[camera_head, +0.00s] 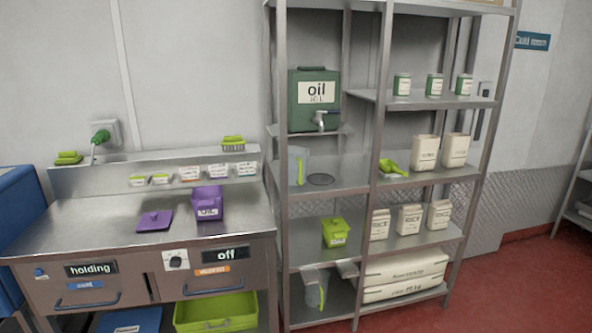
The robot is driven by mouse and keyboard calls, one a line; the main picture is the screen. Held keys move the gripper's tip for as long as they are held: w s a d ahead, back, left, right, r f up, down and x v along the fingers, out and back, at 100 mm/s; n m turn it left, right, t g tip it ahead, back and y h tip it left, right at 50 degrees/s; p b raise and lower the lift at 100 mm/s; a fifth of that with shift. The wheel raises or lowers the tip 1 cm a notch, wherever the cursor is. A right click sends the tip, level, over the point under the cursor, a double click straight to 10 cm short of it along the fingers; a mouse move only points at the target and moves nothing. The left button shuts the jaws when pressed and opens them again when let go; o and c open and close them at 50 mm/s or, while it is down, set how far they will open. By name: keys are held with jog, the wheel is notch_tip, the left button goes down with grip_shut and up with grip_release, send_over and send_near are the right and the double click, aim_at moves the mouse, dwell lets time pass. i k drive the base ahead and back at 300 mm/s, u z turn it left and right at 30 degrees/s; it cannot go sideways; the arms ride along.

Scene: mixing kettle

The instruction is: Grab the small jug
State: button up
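Two grey see-through jugs with green handles stand on the metal shelf rack. One jug (296,163) is on the middle shelf at its left end, below the oil container. The other jug (314,293) is on the bottom shelf at the left, partly in shadow and partly covered by a small ledge above it. The lower one looks a little wider, but I cannot tell for sure which is the small one. My gripper is not in view.
A lime lidded tub (335,232) is on the shelf below. A steel counter (100,222) with purple containers stands left; red floor (535,275) is open at right.

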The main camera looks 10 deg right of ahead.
aim_at(298, 157)
jog(key=k, duration=0.65)
jog(key=u, duration=0.4)
jog(key=i, duration=1.45)
jog(key=u, duration=0.3)
